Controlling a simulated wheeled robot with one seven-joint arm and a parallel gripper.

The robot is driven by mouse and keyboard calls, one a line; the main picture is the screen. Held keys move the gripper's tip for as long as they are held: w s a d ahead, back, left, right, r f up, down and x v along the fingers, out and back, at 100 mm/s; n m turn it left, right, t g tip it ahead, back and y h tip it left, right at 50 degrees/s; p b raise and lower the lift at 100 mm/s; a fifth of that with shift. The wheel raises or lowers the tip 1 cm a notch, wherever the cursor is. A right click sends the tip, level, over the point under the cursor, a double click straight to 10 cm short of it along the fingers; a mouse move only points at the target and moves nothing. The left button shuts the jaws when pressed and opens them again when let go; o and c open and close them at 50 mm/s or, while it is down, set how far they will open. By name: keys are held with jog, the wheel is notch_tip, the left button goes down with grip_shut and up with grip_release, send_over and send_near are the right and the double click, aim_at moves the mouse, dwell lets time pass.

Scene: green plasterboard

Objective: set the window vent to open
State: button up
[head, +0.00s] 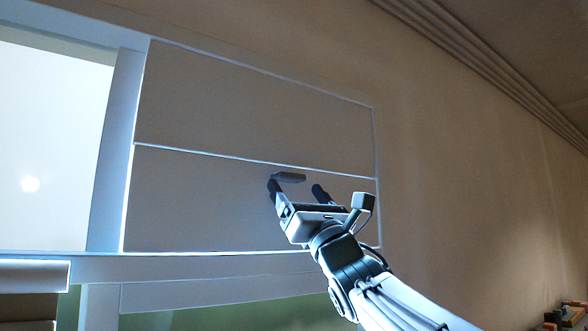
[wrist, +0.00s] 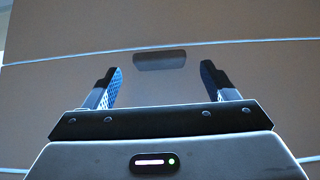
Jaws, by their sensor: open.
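The window vent (head: 200,195) shows as a brown-grey panel in a pale frame, with a second panel above it and a bright seam between them. A small dark grey handle (head: 290,177) sits near the top of the lower panel. In the wrist view the handle (wrist: 160,60) lies just beyond the fingertips, centred between them. My gripper (head: 296,188) is open and empty in front of the lower panel. Its fingers (wrist: 160,72) stand on either side of the handle's line, apart from it. The pictures do not clearly show how far the vent is open.
A bright window pane (head: 45,140) lies left of the vent, behind a pale upright frame (head: 115,150). A sill rail (head: 190,266) runs below. Brown wall (head: 450,150) fills the right side. Small coloured objects (head: 570,308) sit at lower right.

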aim_at(291, 180)
jog(key=shift+p+x, duration=0.75)
jog(key=shift+x, duration=0.8)
jog(key=shift+c, duration=0.3)
jog(key=c, duration=1.3)
jog(key=shift+f, duration=0.1)
